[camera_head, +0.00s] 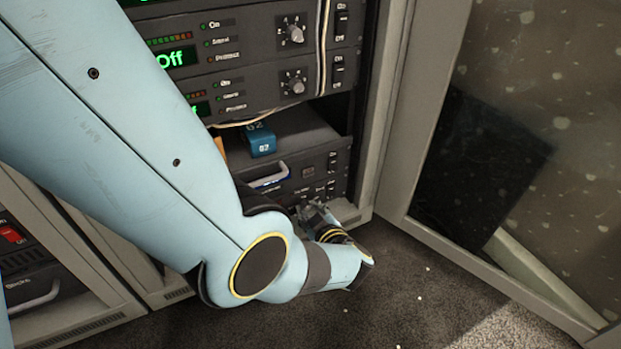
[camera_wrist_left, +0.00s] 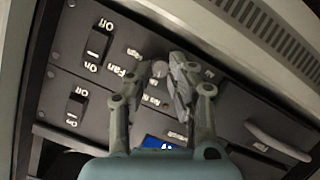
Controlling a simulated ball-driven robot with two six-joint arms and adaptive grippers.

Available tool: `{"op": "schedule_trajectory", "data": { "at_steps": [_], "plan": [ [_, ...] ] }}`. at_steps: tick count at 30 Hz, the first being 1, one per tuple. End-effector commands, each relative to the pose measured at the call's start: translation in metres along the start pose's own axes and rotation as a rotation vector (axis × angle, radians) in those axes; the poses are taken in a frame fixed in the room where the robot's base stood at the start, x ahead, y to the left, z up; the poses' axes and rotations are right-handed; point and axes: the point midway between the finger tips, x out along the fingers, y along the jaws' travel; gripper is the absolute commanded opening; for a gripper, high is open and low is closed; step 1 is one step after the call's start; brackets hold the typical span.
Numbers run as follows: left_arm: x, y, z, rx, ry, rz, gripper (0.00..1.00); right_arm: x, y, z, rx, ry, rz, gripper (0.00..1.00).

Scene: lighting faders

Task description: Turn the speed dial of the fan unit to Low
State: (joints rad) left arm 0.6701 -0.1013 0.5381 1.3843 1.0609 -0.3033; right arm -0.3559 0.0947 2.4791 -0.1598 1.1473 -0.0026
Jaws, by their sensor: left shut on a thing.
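The fan unit (camera_head: 300,183) is the dark panel low in the rack in the head view, partly hidden by my left arm. In the left wrist view its panel (camera_wrist_left: 70,72) appears turned, with a "Fan" label and rocker switches. A small round grey dial (camera_wrist_left: 159,69) sits between my fingertips. My left gripper (camera_head: 313,212) is at the panel's lower part; in the left wrist view the gripper (camera_wrist_left: 161,72) is shut on the dial. The fingers cover much of it, and its pointer and setting cannot be read. My right gripper is not in view.
Two units with knobs (camera_head: 293,33) (camera_head: 295,84) and green displays sit above. A blue box (camera_head: 261,142) rests on the lower unit. A cabinet door (camera_head: 480,150) stands open at the right. The carpet (camera_head: 440,300) in front is clear except for small specks.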

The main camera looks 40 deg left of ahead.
Motion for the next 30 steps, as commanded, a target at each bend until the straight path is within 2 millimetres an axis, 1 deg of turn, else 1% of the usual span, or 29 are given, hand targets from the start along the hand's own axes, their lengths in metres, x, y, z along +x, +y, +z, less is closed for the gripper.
{"op": "schedule_trajectory", "data": {
  "at_steps": [8, 14, 20, 30],
  "plan": [
    [0.0001, -0.0015, 0.0000, -0.002, 0.000, 0.000, 0.00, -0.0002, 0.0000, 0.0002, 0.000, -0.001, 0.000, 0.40],
    [0.0002, -0.0030, -0.0002, -0.047, -0.002, 0.017, 0.00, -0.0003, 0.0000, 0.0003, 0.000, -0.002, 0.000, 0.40],
    [0.0005, -0.0047, -0.0002, -0.159, -0.009, 0.061, 0.00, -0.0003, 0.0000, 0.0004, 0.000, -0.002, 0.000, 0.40],
    [0.0008, -0.0073, 0.0004, -0.419, -0.024, 0.160, 0.00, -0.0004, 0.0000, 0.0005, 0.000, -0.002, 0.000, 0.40]
  ]
}}
